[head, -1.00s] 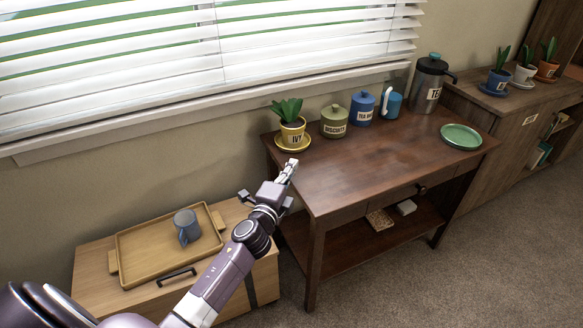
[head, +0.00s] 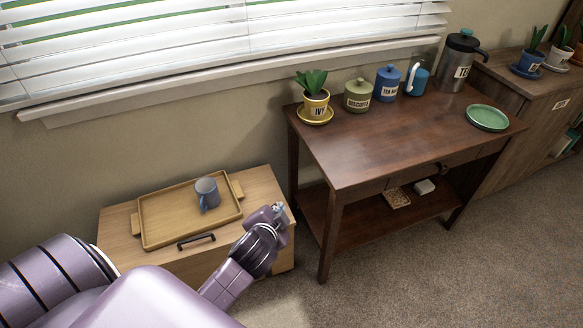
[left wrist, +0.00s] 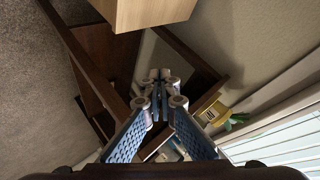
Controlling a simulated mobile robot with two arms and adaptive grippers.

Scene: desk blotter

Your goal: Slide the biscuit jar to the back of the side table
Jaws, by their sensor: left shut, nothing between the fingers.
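The biscuit jar (head: 358,97) is olive green with a lid and a label. It stands upright near the back edge of the dark wooden side table (head: 400,150), between the yellow ivy pot (head: 316,104) and the blue tea bag jar (head: 387,85). My left gripper (head: 279,208) is off the table, in front of its left side and below its top, well apart from the jar. In the left wrist view its fingers (left wrist: 161,78) are shut and empty. I cannot make out the jar in that view. My right gripper is not in view.
A blue container with a white handle (head: 416,80), a grey tea canister (head: 459,62) and a green plate (head: 487,118) stand on the table. The table's front middle is clear. A low wooden cabinet (head: 262,190) holds a tray (head: 160,238) with a blue mug (head: 207,193).

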